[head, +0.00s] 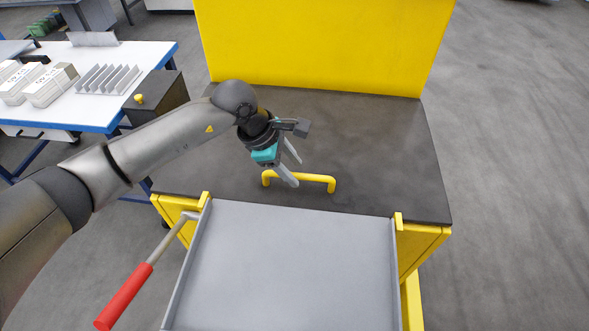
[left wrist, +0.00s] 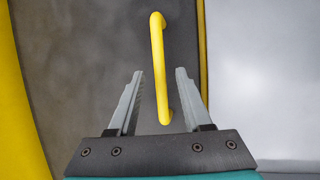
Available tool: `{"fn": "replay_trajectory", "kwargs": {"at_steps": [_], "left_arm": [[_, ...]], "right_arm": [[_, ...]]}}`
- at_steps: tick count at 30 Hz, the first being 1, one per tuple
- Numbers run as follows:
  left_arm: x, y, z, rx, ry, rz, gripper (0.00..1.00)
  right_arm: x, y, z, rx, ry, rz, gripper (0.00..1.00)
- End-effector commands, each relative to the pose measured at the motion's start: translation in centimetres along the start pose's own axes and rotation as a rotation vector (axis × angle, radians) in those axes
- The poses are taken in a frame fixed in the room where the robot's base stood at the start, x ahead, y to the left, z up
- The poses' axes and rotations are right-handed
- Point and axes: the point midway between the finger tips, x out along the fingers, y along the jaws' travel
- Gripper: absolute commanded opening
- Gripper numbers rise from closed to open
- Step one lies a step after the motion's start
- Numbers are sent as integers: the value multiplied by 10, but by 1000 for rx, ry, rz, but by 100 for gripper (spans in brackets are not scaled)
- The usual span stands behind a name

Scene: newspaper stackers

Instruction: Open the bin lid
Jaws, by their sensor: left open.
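The bin lid (head: 385,150) is a flat dark grey panel on a yellow bin, and it lies closed. A yellow bar handle (head: 315,179) stands on it near its front edge. My left gripper (head: 294,170) is open and empty above the left part of the handle. In the left wrist view the handle (left wrist: 158,65) runs lengthwise, with its near end between the two open fingers (left wrist: 160,75). I cannot tell whether a finger touches it. My right gripper is not in view.
A grey tray (head: 290,265) joins the bin's front edge. A lever with a red grip (head: 125,296) sticks out at its left. A yellow panel (head: 320,45) rises behind the lid. A white table (head: 145,58) with paper stacks (head: 48,86) stands at left. Open floor lies right.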

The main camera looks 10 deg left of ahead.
Motion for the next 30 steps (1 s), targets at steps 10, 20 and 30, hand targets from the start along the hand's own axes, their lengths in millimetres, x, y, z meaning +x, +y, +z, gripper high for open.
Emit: {"fn": "replay_trajectory", "kwargs": {"at_steps": [10,20,30], "left_arm": [[13,0,0,1,1,0,50],[13,0,0,0,1,0,26],[13,0,0,0,1,0,0]], "right_arm": [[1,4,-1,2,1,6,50],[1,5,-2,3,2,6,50],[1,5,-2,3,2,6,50]]}}
